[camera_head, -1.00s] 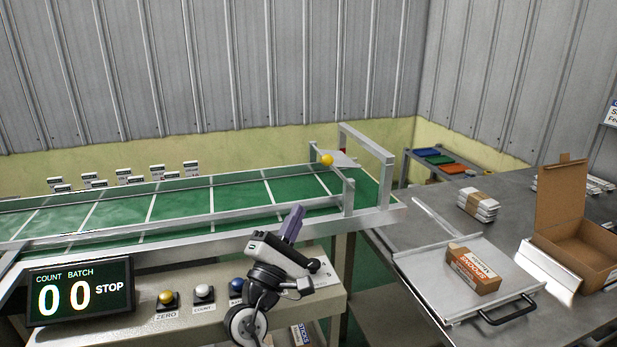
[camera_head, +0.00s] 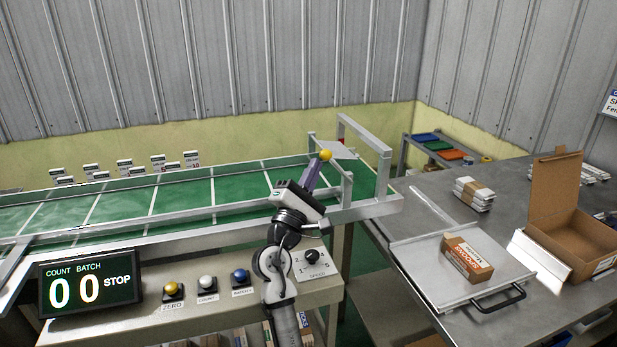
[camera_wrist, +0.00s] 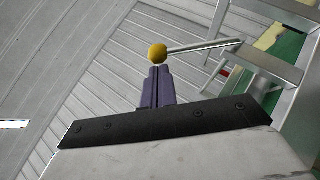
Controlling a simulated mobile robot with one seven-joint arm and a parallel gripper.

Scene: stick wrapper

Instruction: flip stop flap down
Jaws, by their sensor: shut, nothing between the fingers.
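The stop flap (camera_head: 343,151) is a light grey plate at the right end of the green conveyor (camera_head: 235,197), raised near a metal frame. A yellow ball knob (camera_head: 325,155) sits at its left edge. In the wrist view the knob (camera_wrist: 157,53) is on the end of a thin edge-on grey plate (camera_wrist: 205,46). My gripper (camera_head: 318,166) is shut and empty, with its purple fingers pointing up at the knob. In the wrist view the fingertips (camera_wrist: 159,68) are just below the knob; I cannot tell whether they touch it.
A control shelf with yellow, white and blue buttons (camera_head: 239,277) and a display reading 00 STOP (camera_head: 90,284) lies in front of the conveyor. A metal frame (camera_head: 366,133) stands around the flap. A table at right holds a brown carton (camera_head: 467,258) and an open box (camera_head: 560,200).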

